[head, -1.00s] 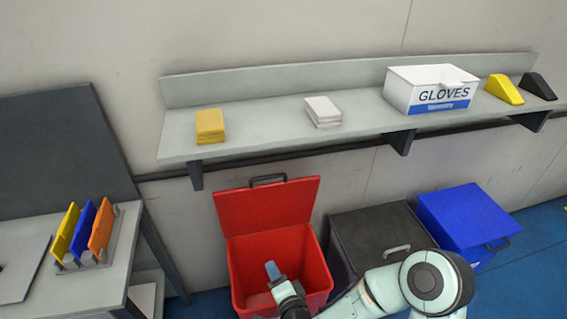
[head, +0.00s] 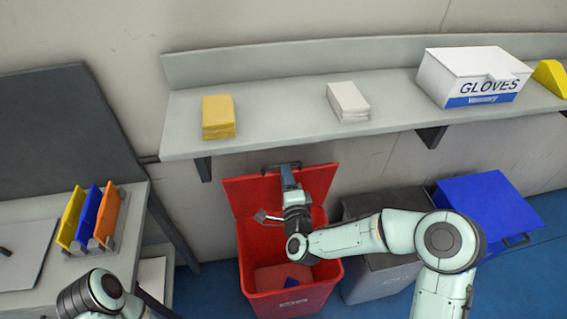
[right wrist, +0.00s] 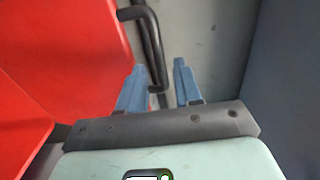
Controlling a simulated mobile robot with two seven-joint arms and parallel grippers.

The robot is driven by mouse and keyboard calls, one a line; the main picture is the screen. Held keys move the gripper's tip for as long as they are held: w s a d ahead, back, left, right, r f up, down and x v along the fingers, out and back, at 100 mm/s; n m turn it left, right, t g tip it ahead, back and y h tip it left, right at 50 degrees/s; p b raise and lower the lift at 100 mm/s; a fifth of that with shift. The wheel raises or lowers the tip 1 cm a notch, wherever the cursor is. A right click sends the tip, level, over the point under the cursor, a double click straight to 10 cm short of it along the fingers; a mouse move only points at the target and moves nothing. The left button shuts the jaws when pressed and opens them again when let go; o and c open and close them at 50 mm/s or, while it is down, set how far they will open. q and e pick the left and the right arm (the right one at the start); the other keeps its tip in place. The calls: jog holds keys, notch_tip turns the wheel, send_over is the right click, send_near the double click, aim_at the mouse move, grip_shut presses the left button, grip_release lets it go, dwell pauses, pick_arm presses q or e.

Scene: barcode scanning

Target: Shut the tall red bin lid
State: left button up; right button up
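The red bin (head: 322,278) stands below the shelf with its red lid (head: 243,196) raised and leaning back toward the wall. The lid's dark handle (head: 268,168) is at its upper edge. My right gripper (head: 287,177) is up at this handle. In the right wrist view the blue fingers of my right gripper (right wrist: 158,65) are apart. The black handle (right wrist: 148,38) reaches between them, with the red lid (right wrist: 75,55) to the left. I cannot tell whether a finger touches the handle. My left arm shows at the bottom left of the head view, but its gripper does not.
The shelf (head: 270,115) overhangs behind the lid, carrying yellow and white stacks and a glove box (head: 470,75). A table with coloured holders (head: 90,220) is at left.

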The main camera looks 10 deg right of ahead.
jog(key=w, duration=0.5)
jog(key=shift+w, duration=0.1)
grip_shut()
